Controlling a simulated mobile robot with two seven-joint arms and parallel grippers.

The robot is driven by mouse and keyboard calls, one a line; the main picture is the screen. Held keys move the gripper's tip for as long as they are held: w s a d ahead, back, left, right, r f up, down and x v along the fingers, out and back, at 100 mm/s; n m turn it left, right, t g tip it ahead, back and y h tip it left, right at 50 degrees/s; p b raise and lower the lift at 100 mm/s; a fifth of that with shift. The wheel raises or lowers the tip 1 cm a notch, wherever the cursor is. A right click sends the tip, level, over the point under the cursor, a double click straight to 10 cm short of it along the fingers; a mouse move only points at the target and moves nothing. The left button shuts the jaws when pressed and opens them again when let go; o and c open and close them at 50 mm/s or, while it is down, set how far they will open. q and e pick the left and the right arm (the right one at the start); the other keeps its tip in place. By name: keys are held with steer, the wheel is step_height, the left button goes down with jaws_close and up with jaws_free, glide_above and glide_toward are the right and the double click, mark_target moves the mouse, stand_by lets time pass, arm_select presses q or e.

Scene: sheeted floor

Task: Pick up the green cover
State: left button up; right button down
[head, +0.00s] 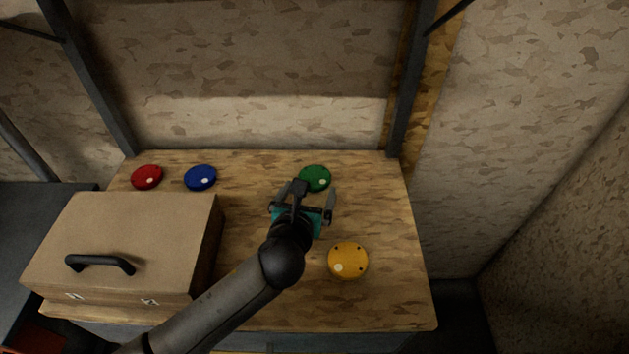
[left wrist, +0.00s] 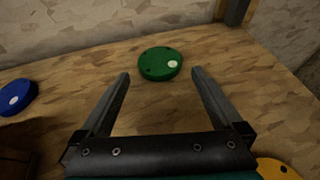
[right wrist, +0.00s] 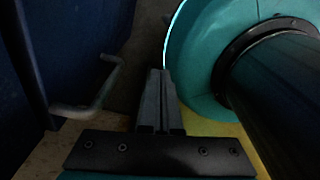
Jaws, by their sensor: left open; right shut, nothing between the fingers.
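The green cover (head: 315,178) is a round disc with a pale spot, lying flat near the back of the wooden table. In the left wrist view the green cover (left wrist: 160,64) lies just beyond the fingertips, between their lines. My left gripper (head: 318,192) is open and empty, with its fingers pointing at the cover; the left wrist view shows both fingers (left wrist: 159,76) spread apart. In the head view part of the gripper overlaps the cover's near left edge. My right gripper (right wrist: 158,75) is shut and empty, away from the table top; it is not in the head view.
A yellow cover (head: 348,260) lies right of my left arm. A blue cover (head: 201,177) and a red cover (head: 146,177) lie at the back left. A brown case (head: 140,235) with a black handle fills the left front.

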mark_target(314, 176)
arm_select(q)
steer(key=shift+w+f, duration=0.15)
steer(key=shift+w, duration=0.35)
steer(key=shift+b+x, duration=1.15)
steer(key=shift+x, duration=1.2)
arm_select(e)
steer(key=shift+w+f, duration=0.25)
steer(key=shift+f, duration=0.35)
steer(key=shift+w+f, duration=0.25)
steer(key=shift+f, duration=0.3)
arm_select(q)
steer(key=c, duration=1.2)
steer(key=shift+c, duration=0.7)
arm_select(e)
steer(key=shift+s, duration=0.1)
